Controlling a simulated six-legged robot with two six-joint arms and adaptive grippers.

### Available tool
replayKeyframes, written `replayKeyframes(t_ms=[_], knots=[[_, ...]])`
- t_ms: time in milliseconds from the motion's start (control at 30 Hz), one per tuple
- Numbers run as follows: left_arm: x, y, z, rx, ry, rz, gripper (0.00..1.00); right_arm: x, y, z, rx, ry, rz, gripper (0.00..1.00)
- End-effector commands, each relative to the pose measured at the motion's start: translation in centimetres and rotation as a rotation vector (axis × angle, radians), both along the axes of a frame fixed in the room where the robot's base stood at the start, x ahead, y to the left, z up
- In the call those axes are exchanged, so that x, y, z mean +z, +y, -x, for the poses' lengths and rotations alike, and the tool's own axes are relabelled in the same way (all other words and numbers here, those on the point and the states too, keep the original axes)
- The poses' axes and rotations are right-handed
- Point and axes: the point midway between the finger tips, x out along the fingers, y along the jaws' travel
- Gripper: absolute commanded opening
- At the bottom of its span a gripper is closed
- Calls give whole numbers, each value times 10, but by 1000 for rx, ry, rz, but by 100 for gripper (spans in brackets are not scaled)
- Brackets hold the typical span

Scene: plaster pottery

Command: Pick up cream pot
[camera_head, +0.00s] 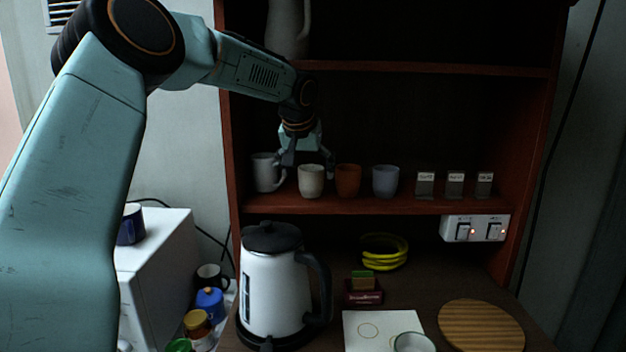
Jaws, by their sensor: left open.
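The cream pot (311,184) stands upright on the middle shelf, in a row of cups. A grey mug is on its left and an orange cup is on its right. My left gripper (306,165) points down just above and around the pot's rim. It is open, with one finger to each side of the rim. I cannot tell whether the fingers touch the pot or how they line up in depth. My right gripper is not in view.
The grey mug (266,173), orange cup (348,181) and pale blue cup (385,182) crowd the pot's shelf (365,206). Three small card holders (455,187) stand farther right. Below are a white kettle (272,290), yellow bananas (383,252) and a round wooden board (481,325).

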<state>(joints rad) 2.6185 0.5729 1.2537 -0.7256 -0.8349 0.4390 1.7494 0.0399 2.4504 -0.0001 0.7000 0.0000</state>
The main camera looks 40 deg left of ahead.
Motion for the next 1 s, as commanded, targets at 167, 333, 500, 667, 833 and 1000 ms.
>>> replayKeyframes(t_ms=[167, 333, 500, 667, 833, 1000], knots=[[2, 11, -14, 5, 3, -1, 87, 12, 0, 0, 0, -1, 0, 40], [-6, 13, -23, 0, 4, 1, 87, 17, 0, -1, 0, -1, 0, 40], [-10, 13, -27, -2, 0, 0, 87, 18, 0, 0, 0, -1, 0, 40], [-10, 12, -29, -3, 0, -1, 84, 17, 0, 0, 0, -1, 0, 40], [-10, 12, -30, -4, 1, -1, 70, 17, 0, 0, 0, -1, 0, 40], [-10, 12, -31, -4, 1, -1, 55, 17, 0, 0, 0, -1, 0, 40]])
